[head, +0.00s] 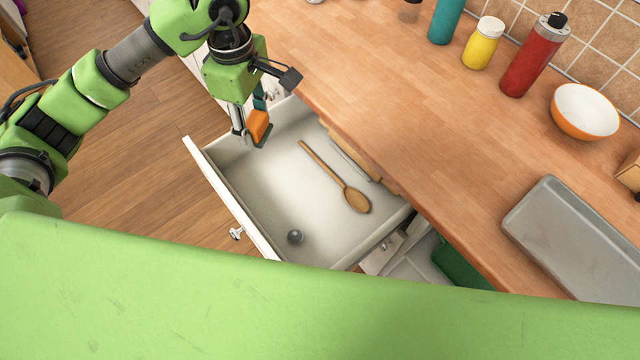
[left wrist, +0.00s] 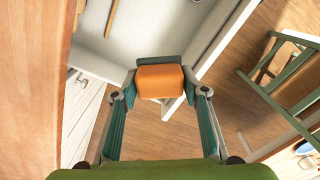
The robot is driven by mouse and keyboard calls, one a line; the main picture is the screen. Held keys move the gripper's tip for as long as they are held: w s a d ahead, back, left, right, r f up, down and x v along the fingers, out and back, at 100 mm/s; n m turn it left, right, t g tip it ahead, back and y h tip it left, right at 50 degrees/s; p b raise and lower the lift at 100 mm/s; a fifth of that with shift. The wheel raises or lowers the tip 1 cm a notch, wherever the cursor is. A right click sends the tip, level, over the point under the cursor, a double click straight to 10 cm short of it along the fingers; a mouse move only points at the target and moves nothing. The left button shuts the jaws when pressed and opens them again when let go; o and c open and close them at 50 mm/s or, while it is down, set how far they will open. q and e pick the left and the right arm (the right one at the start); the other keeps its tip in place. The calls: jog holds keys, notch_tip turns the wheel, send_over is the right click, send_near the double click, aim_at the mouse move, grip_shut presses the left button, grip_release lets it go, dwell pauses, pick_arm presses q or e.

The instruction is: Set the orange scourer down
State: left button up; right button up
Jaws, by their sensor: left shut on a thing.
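The orange scourer (head: 258,125) is held between the fingers of my left gripper (head: 253,130), above the far left corner of the open drawer (head: 225,193). In the left wrist view the scourer (left wrist: 160,80) sits between the two fingertips of the left gripper (left wrist: 160,88), with the drawer's interior and front edge beyond it. The scourer appears to be above the drawer floor; the exact height is hard to tell. My right gripper is in neither view.
In the drawer lie a wooden spoon (head: 340,182) and a small dark ball (head: 295,237). The wooden counter (head: 430,120) overhangs the drawer's right side. On it stand a red bottle (head: 533,58), a yellow jar (head: 483,45), a bowl (head: 585,112) and a grey tray (head: 575,235).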

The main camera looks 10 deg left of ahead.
pick_arm(q)
notch_tip(320, 180, down, 6)
jog(key=w+a+f+n+b, duration=0.1)
jog(key=w+a+n+b, duration=0.15)
jog(key=n, duration=0.75)
jog(key=n+b, duration=0.2)
jog(key=n, duration=0.9)
send_near(255, 177)
notch_tip(255, 177, down, 2)
jog(key=shift+f, duration=2.25)
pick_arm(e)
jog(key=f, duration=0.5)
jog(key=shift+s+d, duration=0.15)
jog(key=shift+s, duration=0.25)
pick_arm(q)
jog(key=shift+f, duration=0.1)
jog(key=o, duration=1.2)
jog(key=shift+c, duration=0.2)
